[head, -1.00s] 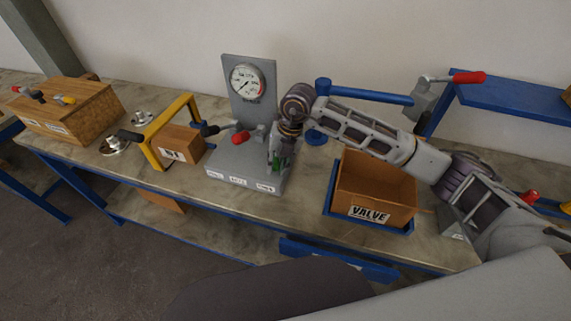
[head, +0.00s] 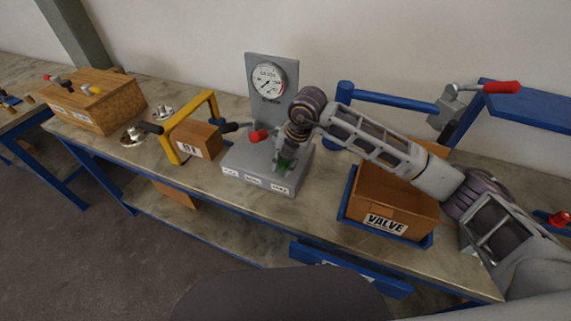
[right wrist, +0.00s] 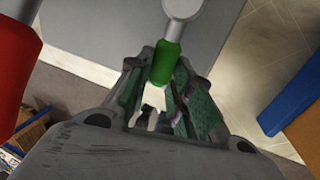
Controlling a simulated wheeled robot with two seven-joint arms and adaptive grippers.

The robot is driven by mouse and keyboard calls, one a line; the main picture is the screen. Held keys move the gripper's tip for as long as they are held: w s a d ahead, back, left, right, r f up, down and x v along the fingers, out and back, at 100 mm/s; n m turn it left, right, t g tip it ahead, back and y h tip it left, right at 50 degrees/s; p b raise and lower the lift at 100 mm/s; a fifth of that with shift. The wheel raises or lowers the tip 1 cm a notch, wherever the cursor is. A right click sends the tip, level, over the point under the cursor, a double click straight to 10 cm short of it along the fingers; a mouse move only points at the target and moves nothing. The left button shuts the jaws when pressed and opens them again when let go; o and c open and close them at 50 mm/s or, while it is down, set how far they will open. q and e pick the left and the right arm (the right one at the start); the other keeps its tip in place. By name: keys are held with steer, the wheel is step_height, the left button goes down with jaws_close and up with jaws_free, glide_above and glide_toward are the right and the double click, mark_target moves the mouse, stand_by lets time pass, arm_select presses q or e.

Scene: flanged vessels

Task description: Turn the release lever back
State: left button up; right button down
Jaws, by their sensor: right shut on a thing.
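A grey fixture (head: 232,158) with a round dial gauge (head: 268,77) on its upright plate stands on the bench. A lever with a green grip (right wrist: 165,62) is at its right end, and a red-handled lever (head: 259,135) is at its middle. My right gripper (head: 285,163) is at the green grip, low over the fixture's right part. In the right wrist view its fingers (right wrist: 163,90) are shut on the green grip, on either side of it. The gripper hides most of the green lever in the head view. My left gripper is not in view.
A VALVE box (head: 388,224) in a blue tray stands right of the fixture, under my right arm. A yellow frame (head: 165,143) and a small brown box (head: 197,140) stand left. A wooden box (head: 98,108) is farther left. A blue-framed stand with a red-handled clamp (head: 500,88) is at right.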

steer(key=c, duration=1.3)
jaws_free()
steer(key=shift+o, duration=0.2)
steer(key=v, duration=1.2)
steer(key=shift+f, duration=0.1)
